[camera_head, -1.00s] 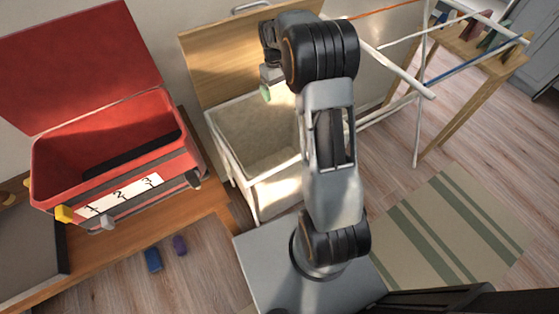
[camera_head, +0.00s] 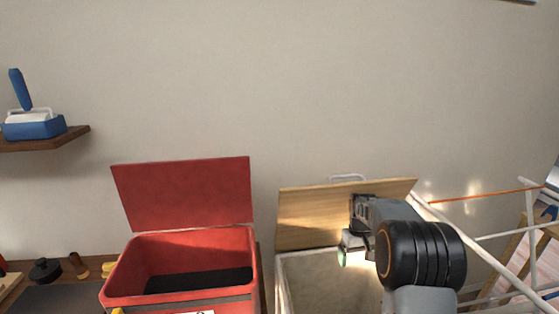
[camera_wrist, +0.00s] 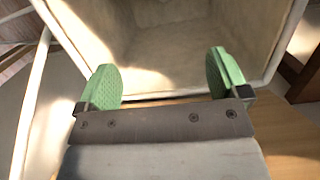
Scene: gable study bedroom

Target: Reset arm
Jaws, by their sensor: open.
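My gripper (camera_wrist: 162,80) is open, with its two green fingertips wide apart and nothing between them in the wrist view. In the head view it shows only in part (camera_head: 345,250), at the end of my raised arm. The bin's wooden lid (camera_head: 305,215) stands up against the wall. In the wrist view the lined bin (camera_wrist: 180,40) lies beyond the fingertips and looks empty where I can see into it.
An open red box (camera_head: 190,250) with a raised red lid stands left of the bin. A shelf (camera_head: 50,142) at far left holds a blue dustpan-like item (camera_head: 33,128). A white rack (camera_head: 500,275) and a wooden stool (camera_head: 510,262) stand at right. The wall above is bare.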

